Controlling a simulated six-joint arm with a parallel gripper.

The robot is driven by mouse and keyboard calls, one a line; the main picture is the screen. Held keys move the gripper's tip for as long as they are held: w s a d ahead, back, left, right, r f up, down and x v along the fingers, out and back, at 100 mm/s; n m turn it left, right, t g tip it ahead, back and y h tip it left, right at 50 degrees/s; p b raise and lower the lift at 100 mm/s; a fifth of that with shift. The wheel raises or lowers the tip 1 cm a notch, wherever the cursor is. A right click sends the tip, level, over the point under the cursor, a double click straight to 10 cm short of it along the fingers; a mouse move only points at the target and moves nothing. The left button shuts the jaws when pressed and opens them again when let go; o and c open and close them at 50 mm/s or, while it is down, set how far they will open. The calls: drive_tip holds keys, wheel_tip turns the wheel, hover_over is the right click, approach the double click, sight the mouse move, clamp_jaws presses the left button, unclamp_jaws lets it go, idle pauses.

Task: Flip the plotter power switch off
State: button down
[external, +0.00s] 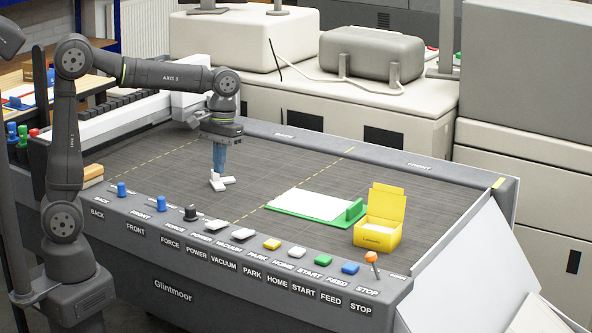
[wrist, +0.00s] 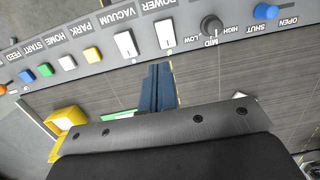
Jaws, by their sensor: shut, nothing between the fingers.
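The power switch (external: 217,225) is a white rocker on the grey front panel, between the black force knob and the vacuum switch. In the wrist view the power switch (wrist: 165,32) is upside down near the top, just beyond the fingertips, with a small green mark beside it. I cannot tell which way it is tipped. My gripper (external: 219,165) hangs pointing down above the dark bed, behind the panel and apart from the switch. In the wrist view its blue fingers (wrist: 158,78) are shut together and empty.
Beside the power switch are the white vacuum switch (external: 243,235) and the black force knob (external: 190,213). Several coloured buttons continue right. A green board with white paper (external: 312,206) and a yellow box (external: 378,235) lie on the bed. A white piece (external: 222,185) shows below the fingers.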

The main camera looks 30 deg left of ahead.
sight(214, 224)
drive_tip(key=shift+a, duration=0.35)
drive_tip(key=f, duration=0.4)
drive_tip(key=s+f, duration=0.1)
drive_tip(key=f, duration=0.4)
drive_tip(key=s+f, duration=0.1)
drive_tip(key=f, duration=0.3)
drive_tip(key=shift+f, duration=0.4)
drive_tip(key=shift+s, duration=0.1)
drive_tip(key=shift+s+f, duration=0.1)
drive_tip(key=shift+f, duration=0.15)
drive_tip(key=shift+w+r, duration=0.15)
drive_tip(key=shift+w, duration=0.7)
